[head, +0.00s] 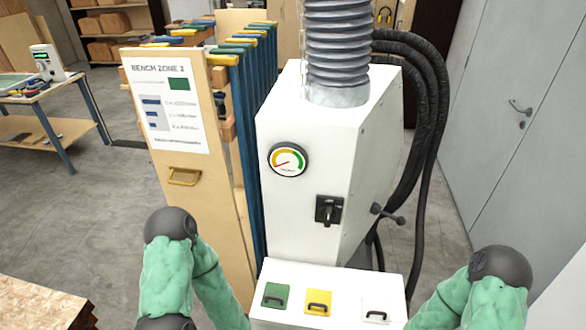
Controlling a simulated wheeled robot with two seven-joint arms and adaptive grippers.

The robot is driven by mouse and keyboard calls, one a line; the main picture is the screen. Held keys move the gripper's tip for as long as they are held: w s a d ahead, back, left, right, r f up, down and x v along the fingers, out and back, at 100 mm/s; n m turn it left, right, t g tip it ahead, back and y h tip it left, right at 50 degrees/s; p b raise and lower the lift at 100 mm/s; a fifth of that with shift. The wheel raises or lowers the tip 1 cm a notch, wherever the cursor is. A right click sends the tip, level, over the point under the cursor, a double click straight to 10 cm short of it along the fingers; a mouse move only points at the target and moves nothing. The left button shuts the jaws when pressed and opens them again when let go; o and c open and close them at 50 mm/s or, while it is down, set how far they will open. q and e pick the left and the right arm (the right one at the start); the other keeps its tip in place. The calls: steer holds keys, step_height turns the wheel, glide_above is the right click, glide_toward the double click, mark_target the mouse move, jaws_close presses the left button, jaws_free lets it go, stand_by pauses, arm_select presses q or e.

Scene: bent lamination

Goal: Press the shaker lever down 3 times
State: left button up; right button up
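A white cabinet-like machine (300,110) stands upright in the middle of the head view. A dark lever (387,214) with rounded ends sticks out from its right side, at mid height. I take it for the shaker lever, but no label on it is readable. It appears to point out to the right and slightly down. My two green arms show at the lower left and lower right. Both grippers are outside the picture, and nothing of mine touches the lever.
The machine's front has a round gauge (287,160) and a black rotary switch (329,210). Below are green (275,296), yellow (319,302) and white (376,310) handled panels. Black hoses (432,130) hang right of the machine. A wooden rack (180,190) with clamps stands left.

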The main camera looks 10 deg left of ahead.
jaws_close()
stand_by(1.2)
